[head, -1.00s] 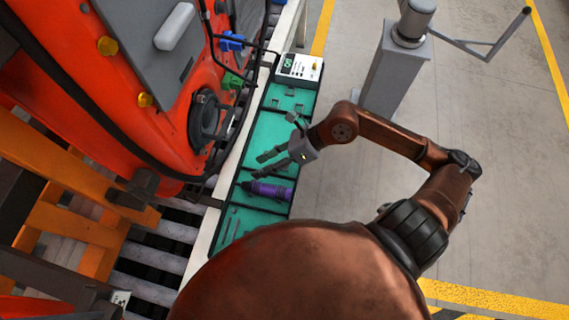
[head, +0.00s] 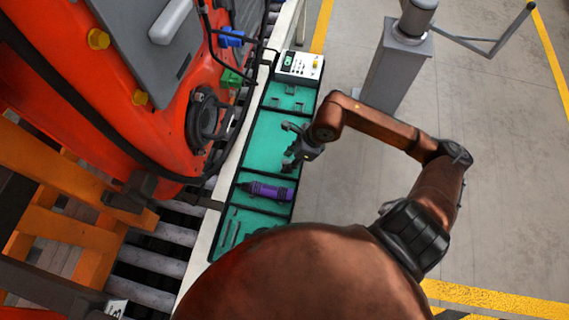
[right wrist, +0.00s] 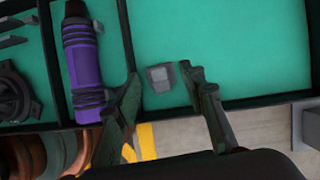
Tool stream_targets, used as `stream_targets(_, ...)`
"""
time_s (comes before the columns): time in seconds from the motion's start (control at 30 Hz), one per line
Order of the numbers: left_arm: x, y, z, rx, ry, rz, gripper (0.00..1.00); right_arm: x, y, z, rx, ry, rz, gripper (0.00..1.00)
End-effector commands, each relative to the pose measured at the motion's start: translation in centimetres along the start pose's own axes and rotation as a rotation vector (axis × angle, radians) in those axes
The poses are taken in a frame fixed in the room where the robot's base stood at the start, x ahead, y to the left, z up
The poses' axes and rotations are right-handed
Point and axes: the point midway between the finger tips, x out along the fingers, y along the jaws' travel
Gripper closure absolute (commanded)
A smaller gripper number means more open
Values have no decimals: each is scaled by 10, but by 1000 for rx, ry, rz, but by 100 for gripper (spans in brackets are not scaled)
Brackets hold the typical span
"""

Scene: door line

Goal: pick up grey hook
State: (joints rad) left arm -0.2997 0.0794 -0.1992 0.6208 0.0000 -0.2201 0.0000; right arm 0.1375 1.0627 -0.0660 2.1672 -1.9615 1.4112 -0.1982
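My right gripper (head: 289,147) is over the green tray (head: 262,135), above its middle compartment, with its fingers spread apart. In the right wrist view a small grey block-like piece (right wrist: 160,77) lies on the green tray floor between the two fingertips, not clearly touched by either. It looks like the grey hook, but its hook shape cannot be made out from this angle. In the head view I cannot make it out near the gripper. My left gripper is not in view.
A purple cylinder (head: 267,191) lies in the adjoining compartment, close to one finger in the right wrist view (right wrist: 82,60). Dividers and rims edge the tray. An orange-red door (head: 160,125) stands to the left, a grey post (head: 395,70) to the right. Floor is open beyond.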

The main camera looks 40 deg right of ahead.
Motion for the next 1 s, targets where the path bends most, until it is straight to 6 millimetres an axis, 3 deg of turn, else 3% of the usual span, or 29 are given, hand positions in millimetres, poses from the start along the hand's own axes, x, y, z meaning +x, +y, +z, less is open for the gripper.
stream_targets(0.27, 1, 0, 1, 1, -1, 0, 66, 5, 0, 0, -1, -1, -1, 63)
stream_targets(0.7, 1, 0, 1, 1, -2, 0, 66, 5, 0, 0, 0, -1, 0, 93)
stream_targets(1.0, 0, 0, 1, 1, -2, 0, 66, 3, 0, 1, -1, -1, -1, 94)
